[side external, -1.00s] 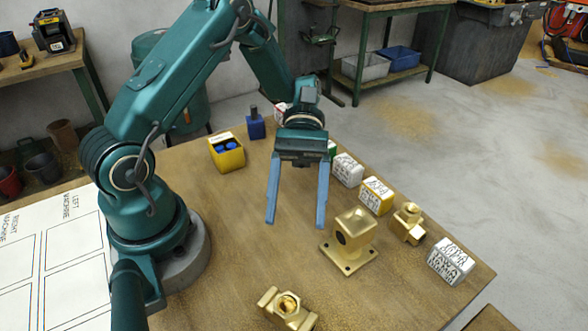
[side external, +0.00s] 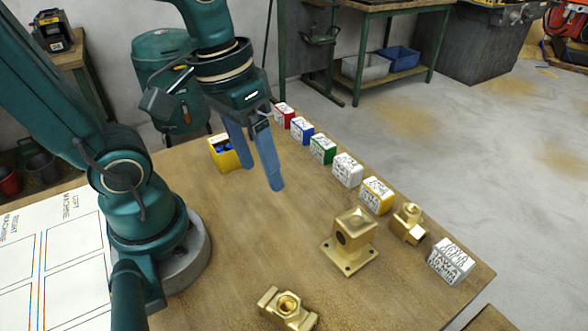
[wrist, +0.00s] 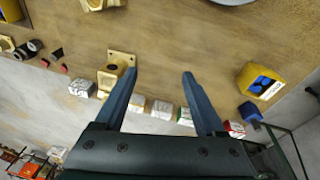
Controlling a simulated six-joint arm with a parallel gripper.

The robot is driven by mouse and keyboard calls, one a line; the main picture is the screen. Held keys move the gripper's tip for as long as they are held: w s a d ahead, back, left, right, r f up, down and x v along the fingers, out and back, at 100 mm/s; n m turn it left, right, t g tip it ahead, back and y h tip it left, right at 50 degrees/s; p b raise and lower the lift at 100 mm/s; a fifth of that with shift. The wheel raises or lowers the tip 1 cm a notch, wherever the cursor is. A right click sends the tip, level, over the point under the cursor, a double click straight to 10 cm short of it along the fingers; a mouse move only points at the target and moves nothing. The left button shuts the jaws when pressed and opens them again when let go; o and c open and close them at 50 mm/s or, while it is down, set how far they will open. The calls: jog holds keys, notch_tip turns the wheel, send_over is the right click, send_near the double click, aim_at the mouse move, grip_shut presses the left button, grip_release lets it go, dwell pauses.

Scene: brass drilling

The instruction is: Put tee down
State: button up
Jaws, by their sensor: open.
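A brass fitting with a round opening on top and side arms (side external: 287,308), which looks like the tee, lies on the table near the front edge. A second brass fitting (side external: 408,223) stands at the right by the row of labelled blocks. I cannot tell for certain which is the tee. A brass flanged block (side external: 350,241) stands between them; it also shows in the wrist view (wrist: 117,66). My gripper (side external: 258,178) is open and empty above the back part of the table, well away from the fittings. Its spread fingers also show in the wrist view (wrist: 160,72).
A row of labelled blocks, including green (side external: 322,149) and white (side external: 347,170), runs along the table's far right edge. A white labelled block (side external: 450,261) sits at the right corner. A yellow bin (side external: 226,153) with blue contents stands behind my gripper. The table's middle is clear.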

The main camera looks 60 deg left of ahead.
jog(key=r+m+t, duration=0.1)
jog(key=a+m+t+y, duration=0.1)
jog(key=t, duration=0.1)
jog(key=shift+a+r+t, duration=0.1)
jog(key=shift+r+t, duration=0.2)
jog(key=shift+r, duration=0.1)
